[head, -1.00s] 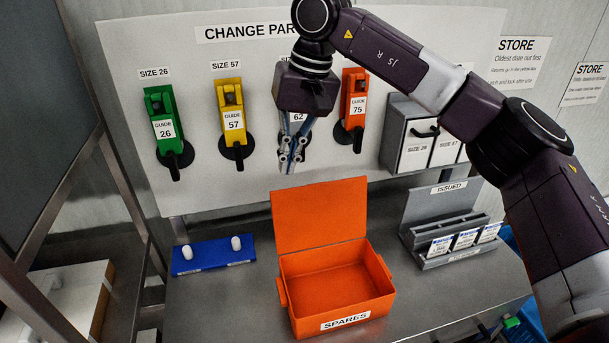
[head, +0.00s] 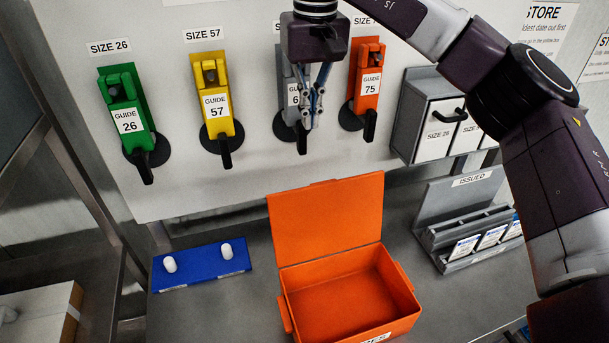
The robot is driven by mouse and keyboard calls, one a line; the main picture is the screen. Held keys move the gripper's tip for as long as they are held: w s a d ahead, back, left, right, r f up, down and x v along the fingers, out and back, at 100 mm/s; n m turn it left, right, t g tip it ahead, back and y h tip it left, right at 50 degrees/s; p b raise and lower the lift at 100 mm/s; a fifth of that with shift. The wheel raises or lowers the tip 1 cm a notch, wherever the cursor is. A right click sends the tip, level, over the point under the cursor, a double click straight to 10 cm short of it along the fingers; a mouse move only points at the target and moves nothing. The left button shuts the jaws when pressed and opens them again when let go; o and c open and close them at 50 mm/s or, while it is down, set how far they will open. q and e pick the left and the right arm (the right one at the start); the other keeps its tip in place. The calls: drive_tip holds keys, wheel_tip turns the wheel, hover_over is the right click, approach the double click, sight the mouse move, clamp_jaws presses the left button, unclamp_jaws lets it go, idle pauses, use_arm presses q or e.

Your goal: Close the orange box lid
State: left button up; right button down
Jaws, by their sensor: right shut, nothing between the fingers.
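The orange box (head: 350,283) stands on the grey table, empty, with a label on its front wall that the bottom edge of the picture partly cuts off. Its orange lid (head: 327,222) is open and stands upright along the back edge. My right gripper (head: 313,122) points down above and behind the lid, in front of the wall panel. Its fingers are shut with nothing between them, and it does not touch the lid. It partly covers the grey guide. My left gripper is not in view.
A blue tray (head: 201,265) with two white pegs lies left of the box. A grey issued rack (head: 468,231) with white packs stands at the right. Green (head: 127,118), yellow (head: 216,108) and orange (head: 368,82) guides hang on the panel, beside a grey cabinet (head: 428,115).

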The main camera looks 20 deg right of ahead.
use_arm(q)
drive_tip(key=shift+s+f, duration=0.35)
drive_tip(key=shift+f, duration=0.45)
use_arm(e)
wheel_tip(320, 180, down, 14)
drive_tip(key=shift+w+f, duration=0.25)
drive_tip(key=shift+w, duration=0.1)
use_arm(q)
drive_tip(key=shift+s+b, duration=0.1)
drive_tip(key=shift+b, duration=0.2)
